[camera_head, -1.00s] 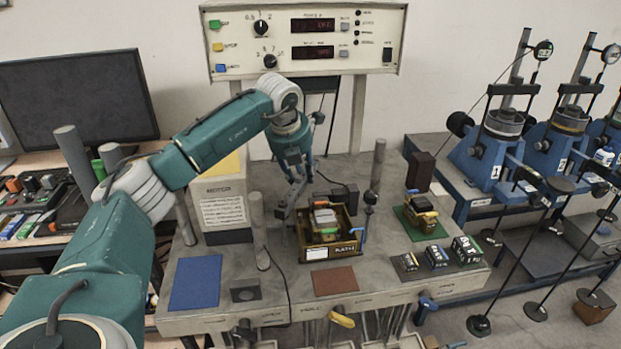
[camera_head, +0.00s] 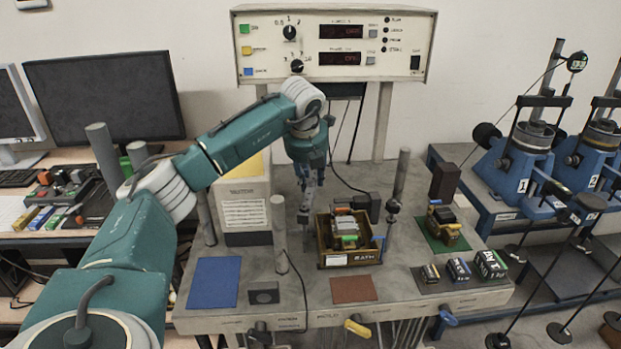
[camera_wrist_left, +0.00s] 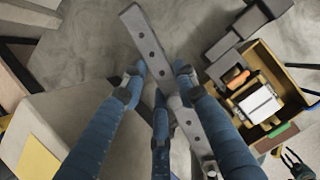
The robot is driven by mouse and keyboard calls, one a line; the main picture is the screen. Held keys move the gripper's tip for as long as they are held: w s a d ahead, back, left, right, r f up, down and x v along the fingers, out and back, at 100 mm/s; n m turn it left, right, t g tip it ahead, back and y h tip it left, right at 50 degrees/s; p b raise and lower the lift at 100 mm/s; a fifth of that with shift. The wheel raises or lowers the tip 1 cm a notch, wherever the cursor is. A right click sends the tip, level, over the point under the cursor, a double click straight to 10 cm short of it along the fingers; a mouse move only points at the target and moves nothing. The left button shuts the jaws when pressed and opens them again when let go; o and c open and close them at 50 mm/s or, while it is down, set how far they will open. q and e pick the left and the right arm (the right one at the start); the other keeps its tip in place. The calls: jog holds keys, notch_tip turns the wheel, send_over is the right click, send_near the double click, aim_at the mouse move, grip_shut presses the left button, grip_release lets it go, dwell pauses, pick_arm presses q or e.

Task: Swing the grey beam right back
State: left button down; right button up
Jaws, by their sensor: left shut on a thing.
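The grey beam (camera_wrist_left: 147,45) is a flat bar with a row of holes. In the left wrist view it runs slantwise from upper middle to lower right, between the fingers of my left gripper (camera_wrist_left: 160,78). The fingers are shut on it. In the head view my left gripper (camera_head: 309,184) points down over the back middle of the bench, and the beam (camera_head: 305,211) shows as a thin grey strip below it. The gripper hides part of the beam and its pivot. My right gripper is in neither view.
A wooden box (camera_head: 350,260) with small parts stands just right of the beam. Upright grey posts (camera_head: 279,235) rise from the bench. A blue mat (camera_head: 213,283) and a brown mat (camera_head: 353,290) lie bare at the front.

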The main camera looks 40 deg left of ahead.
aim_at(307, 191)
pick_arm(q)
jog(key=c, duration=1.3)
grip_release()
jog(key=shift+w+r, duration=0.1)
jog(key=shift+r, duration=0.1)
jog(key=shift+f, duration=0.1)
jog(key=v, duration=1.2)
jog(key=shift+d, duration=0.1)
